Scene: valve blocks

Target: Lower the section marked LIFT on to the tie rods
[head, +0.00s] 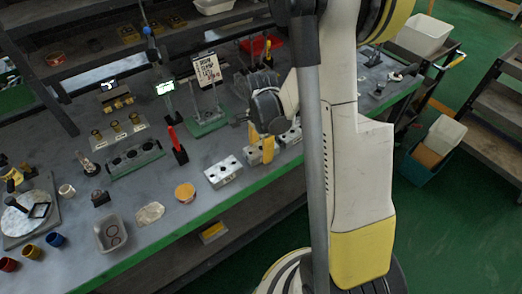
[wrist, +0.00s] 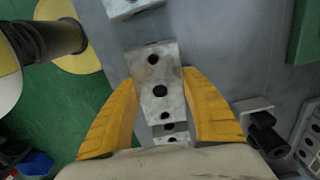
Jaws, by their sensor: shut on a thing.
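My gripper (head: 262,160) hangs over the front part of the bench. In the wrist view its yellow fingers (wrist: 159,80) are closed on both sides of a grey metal section with dark round holes (wrist: 154,58). No LIFT mark is readable on it. A second holed block (wrist: 170,131) shows below it in the wrist view. In the head view one similar block (head: 223,172) sits left of my gripper and another (head: 291,135) to its right. A green base with thin upright rods (head: 208,124), probably the tie rods, stands farther back, left of my gripper.
A printed card (head: 207,68) stands behind the rods. A red-handled tool (head: 176,145) and a green rack (head: 134,157) stand to the left. An orange disc (head: 185,193) and a grey tray (head: 111,233) lie near the front edge. My arm hides part of the bench.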

